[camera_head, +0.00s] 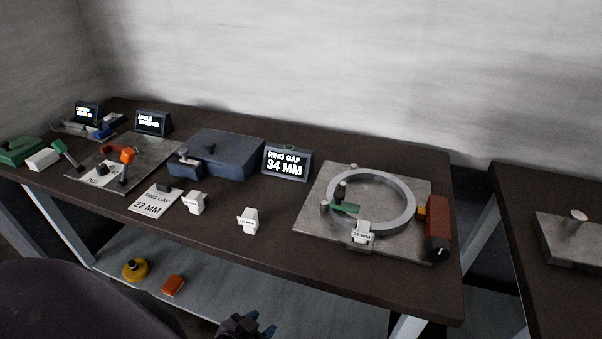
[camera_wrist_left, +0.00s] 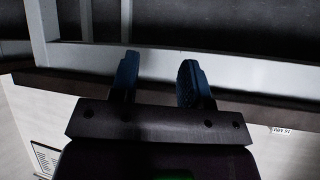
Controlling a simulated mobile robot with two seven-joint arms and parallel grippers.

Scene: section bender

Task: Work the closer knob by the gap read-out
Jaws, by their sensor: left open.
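The gap read-out (camera_head: 287,163) stands on the dark bench and shows "RING GAP 34 MM". To its right, a grey ring (camera_head: 408,214) lies on a metal plate (camera_head: 315,222), with a green-handled part inside it and a small white labelled block (camera_head: 361,232) at its front edge. The closer, a red-brown block (camera_head: 437,218) at the plate's right edge, has a black knob (camera_head: 438,252) on its front end. My left gripper (camera_head: 258,330) is low at the bottom edge, in front of the bench and well away from the knob. Its blue fingers (camera_wrist_left: 158,80) are apart and empty in the left wrist view.
A card reading "RING GAP 22 MM" (camera_head: 150,201) lies at the left, near two white blocks (camera_head: 248,220). A blue-grey box (camera_head: 225,153) and other fixtures stand further left. The lower shelf holds a yellow piece (camera_head: 135,270) and an orange block (camera_head: 173,286). Another bench is at right.

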